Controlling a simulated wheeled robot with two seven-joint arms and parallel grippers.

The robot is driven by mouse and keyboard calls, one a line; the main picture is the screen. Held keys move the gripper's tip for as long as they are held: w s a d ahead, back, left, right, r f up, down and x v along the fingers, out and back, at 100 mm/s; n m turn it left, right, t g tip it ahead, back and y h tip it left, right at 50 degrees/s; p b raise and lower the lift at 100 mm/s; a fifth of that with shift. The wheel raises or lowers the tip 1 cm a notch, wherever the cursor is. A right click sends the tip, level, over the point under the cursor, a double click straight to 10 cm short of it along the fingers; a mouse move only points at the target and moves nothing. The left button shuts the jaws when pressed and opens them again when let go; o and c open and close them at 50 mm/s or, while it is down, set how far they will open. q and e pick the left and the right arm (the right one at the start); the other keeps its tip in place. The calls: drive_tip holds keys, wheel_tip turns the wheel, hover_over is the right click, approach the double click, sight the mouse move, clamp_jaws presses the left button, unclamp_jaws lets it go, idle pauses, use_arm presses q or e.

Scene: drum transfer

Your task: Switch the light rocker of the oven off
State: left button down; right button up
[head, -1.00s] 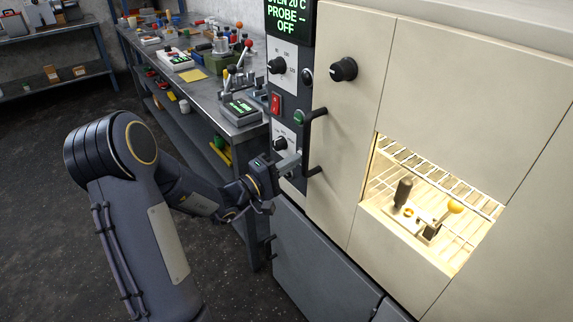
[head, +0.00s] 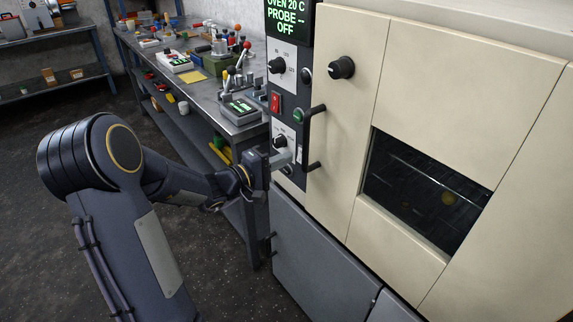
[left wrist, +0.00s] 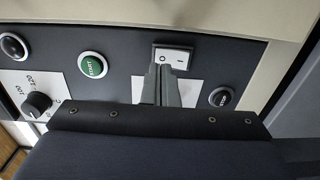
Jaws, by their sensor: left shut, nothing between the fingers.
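The oven (head: 345,190) has a dark window (head: 420,200), with no light inside. In the left wrist view the white rocker (left wrist: 181,57), marked O and a dash, sits on the dark control panel. My left gripper (head: 290,158) is shut and empty, low on the panel beside the door handle. In the left wrist view its fingertips (left wrist: 166,68) are at the rocker's O end and cover part of its lower edge. Whether they touch it I cannot tell. My right gripper is out of view.
A black door handle (head: 313,140) stands out just right of my left gripper. The panel also holds a green START button (left wrist: 93,65), a black knob (left wrist: 37,103), a black button (left wrist: 221,97) and a red switch (head: 276,102). A cluttered workbench (head: 222,85) is at left.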

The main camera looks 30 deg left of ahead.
use_arm(q)
drive_tip(key=r+v, duration=0.1)
drive_tip(key=v, duration=0.9)
drive_tip(key=shift+s+a, duration=0.25)
drive_tip(key=shift+s, duration=0.1)
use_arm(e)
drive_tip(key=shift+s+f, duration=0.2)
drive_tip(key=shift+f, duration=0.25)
use_arm(q)
drive_tip(key=s+d+r+m+g+h+p, duration=0.25)
drive_tip(key=s+d+m+g, duration=0.2)
drive_tip(key=d, duration=0.35)
drive_tip(key=s+d+r+m+g+h+p, duration=0.1)
drive_tip(key=s+d+r+m+g+p, duration=0.3)
drive_tip(key=d, duration=0.5)
drive_tip(key=s+m+g+y+p, duration=0.2)
drive_tip(key=s+y, duration=0.4)
drive_tip(key=s, duration=0.6)
drive_tip(key=shift+r+m+y+p, duration=0.2)
drive_tip(key=shift+m+y+p, duration=0.25)
drive_tip(key=shift+p, duration=0.75)
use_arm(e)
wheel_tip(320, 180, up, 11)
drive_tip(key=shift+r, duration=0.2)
